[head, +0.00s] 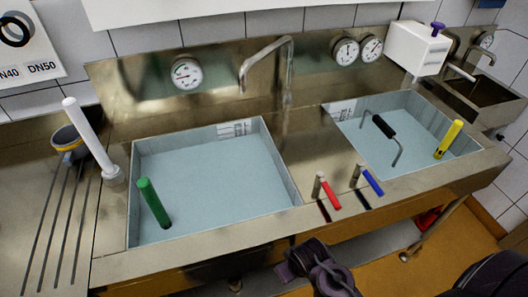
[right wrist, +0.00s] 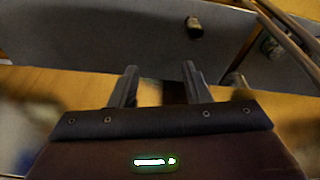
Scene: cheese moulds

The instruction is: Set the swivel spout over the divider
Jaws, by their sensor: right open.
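The swivel spout (head: 268,62) is a bent metal pipe on the back of the steel sink unit. Its upper arm reaches left and its tip turns down over the rear of the left basin, left of the divider. The divider (head: 308,150) is the bare steel strip between the two basins. My right gripper (right wrist: 158,75) is open and empty in the right wrist view, away from the spout, with orange floor and a dark grey surface beyond. Dark parts of my arms show at the lower edge of the head view; no left fingers can be made out.
The left basin (head: 132,205) holds pale liquid and a green-handled tool (head: 153,203). The right basin holds a black-handled bent rod (head: 384,128) and a yellow-handled tool (head: 448,139). Red (head: 328,192) and blue (head: 371,183) levers stand at the divider's front. Gauges (head: 187,72) line the back.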

